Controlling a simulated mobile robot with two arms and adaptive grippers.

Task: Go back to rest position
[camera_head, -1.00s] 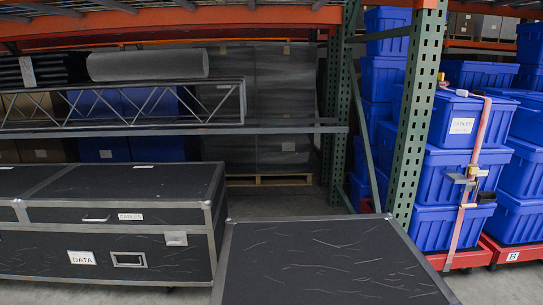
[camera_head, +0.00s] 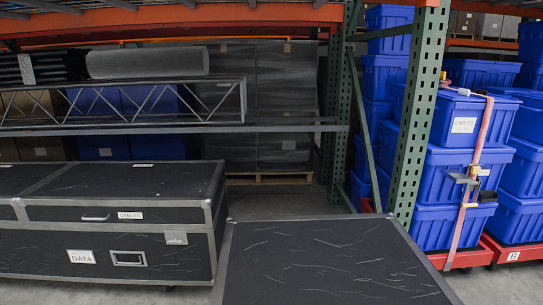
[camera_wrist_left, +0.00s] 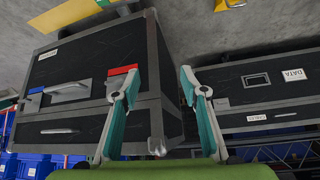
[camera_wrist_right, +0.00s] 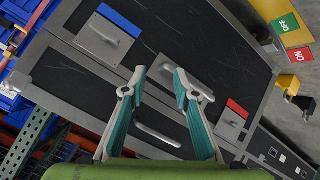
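My left gripper (camera_wrist_left: 160,80) shows in the left wrist view with its two fingers spread apart and nothing between them. A dark flight case (camera_wrist_left: 90,75) with metal edges and a red and a blue latch tab is behind its fingers. My right gripper (camera_wrist_right: 158,72) shows in the right wrist view, also open and empty. A dark case face (camera_wrist_right: 150,40) with latches, a handle and blue and red tabs is behind it. Neither gripper is visible in the head view. No held object shows in either wrist view.
In the head view a dark case top (camera_head: 330,265) is directly ahead. A long case labelled DATA (camera_head: 120,240) stands at left. Strapped blue totes (camera_head: 450,175) stand on a red dolly (camera_head: 462,258) at right, beyond a green rack post (camera_head: 416,115). Bare floor shows at lower right.

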